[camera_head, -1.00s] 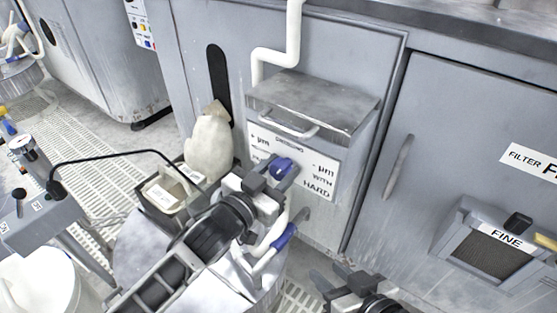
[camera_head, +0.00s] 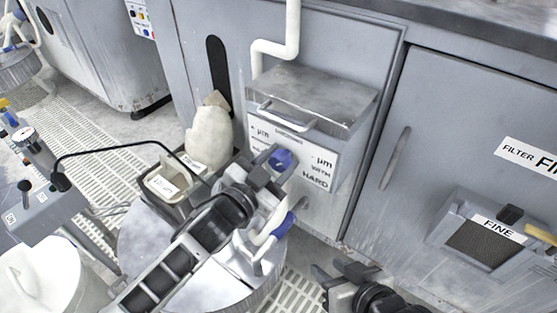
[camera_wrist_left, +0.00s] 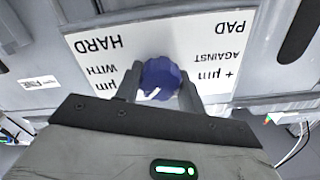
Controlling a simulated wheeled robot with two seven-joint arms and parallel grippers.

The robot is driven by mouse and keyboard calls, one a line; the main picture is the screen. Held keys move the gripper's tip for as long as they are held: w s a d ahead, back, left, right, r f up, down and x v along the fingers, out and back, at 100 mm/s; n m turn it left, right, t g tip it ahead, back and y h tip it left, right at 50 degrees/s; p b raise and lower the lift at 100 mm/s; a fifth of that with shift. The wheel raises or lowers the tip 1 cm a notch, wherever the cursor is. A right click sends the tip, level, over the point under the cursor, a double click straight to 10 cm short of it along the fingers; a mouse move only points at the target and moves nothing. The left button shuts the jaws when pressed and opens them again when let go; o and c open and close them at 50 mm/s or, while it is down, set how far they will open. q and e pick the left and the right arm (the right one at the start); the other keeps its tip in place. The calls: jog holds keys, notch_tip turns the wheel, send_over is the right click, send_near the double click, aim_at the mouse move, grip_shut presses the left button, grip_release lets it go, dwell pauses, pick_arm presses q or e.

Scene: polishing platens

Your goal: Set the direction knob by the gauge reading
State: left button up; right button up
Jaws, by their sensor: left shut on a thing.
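The blue direction knob (camera_head: 282,159) sits on a white label plate (camera_head: 318,168) on the cabinet front, with "HARD", "WITH" and "µm" on its right side. My left gripper (camera_head: 271,166) is shut on the knob. In the left wrist view the knob (camera_wrist_left: 160,79) is between the two fingers (camera_wrist_left: 160,90), and a white mark shows on its face. The plate reads upside down there, with "PAD", "AGAINST" and "+ µm". A small round gauge (camera_head: 24,138) stands at the left; its reading is too small to tell. My right gripper (camera_head: 340,273) is open and empty at the bottom.
A grey hood with a handle (camera_head: 312,100) juts out above the plate. A blue-handled pipe (camera_head: 283,224) is below my left gripper. A "FINE" filter box (camera_head: 487,245) is at the right. A labelled bin (camera_head: 172,186) and a pale sack (camera_head: 209,138) stand left of the knob.

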pick_arm(q)
jog(key=o, duration=0.9)
jog(key=shift+o, duration=0.4)
pick_arm(e)
jog(key=shift+r, duration=0.15)
jog(key=shift+r, duration=0.1)
pick_arm(q)
jog(key=p+v, duration=0.2)
jog(key=v, duration=1.4)
pick_arm(e)
jog(key=r, duration=0.1)
jog(key=d+r, duration=0.1)
jog(key=shift+s+r, duration=0.2)
jog(key=shift+r, duration=0.15)
jog(key=shift+s+f, duration=0.1)
pick_arm(q)
jog(key=shift+r, duration=0.1)
pick_arm(e)
jog(key=shift+a, duration=0.15)
